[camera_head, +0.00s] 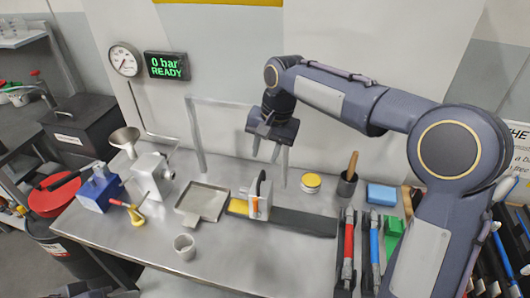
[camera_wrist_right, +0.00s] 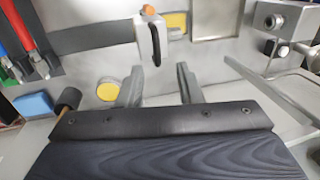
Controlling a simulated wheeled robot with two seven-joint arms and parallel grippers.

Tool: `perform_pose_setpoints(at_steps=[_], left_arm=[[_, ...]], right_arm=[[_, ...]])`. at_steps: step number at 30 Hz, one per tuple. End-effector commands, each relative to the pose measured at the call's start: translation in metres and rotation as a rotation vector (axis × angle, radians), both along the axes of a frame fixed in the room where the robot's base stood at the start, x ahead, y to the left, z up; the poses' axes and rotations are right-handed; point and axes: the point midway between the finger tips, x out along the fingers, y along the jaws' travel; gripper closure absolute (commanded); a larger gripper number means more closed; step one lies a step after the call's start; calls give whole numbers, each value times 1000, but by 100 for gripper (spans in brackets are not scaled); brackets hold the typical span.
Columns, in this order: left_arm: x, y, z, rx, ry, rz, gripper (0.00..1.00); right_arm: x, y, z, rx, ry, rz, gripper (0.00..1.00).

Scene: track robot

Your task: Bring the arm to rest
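My right gripper (camera_head: 269,158) hangs in the air above the back of the metal bench, fingers pointing down. The right arm reaches to it from the right side of the head view. In the right wrist view the two fingers of the right gripper (camera_wrist_right: 158,85) stand apart with nothing held between them. My left gripper does not show clearly; only a dark piece, perhaps my left arm, shows at the bottom left edge of the head view.
The bench (camera_head: 150,240) holds a grey tray (camera_head: 204,202), a small cup (camera_head: 185,246), a block with a black handle (camera_head: 260,198), a yellow-lidded tin (camera_head: 311,181), a blue block (camera_head: 381,194) and red-handled (camera_head: 348,245) and blue-handled tools (camera_head: 374,245). A gauge (camera_head: 124,60) and display reading "0 bar READY" (camera_head: 166,66) are behind.

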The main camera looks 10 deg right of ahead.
Motion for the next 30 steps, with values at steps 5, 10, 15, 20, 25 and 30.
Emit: perform_pose_setpoints(at_steps=[5,10,15,20,25,30], left_arm=[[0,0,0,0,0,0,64],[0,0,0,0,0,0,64],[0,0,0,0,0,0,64],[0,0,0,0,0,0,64],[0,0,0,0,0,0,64],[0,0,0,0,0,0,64]], right_arm=[[0,0,0,0,0,0,68],[-16,-16,9,13,-28,17,68],[-71,-56,24,41,-109,78,68],[-137,-87,22,65,-208,139,68],[-205,-102,3,77,-321,190,68],[-255,-101,-24,74,-417,228,68]])
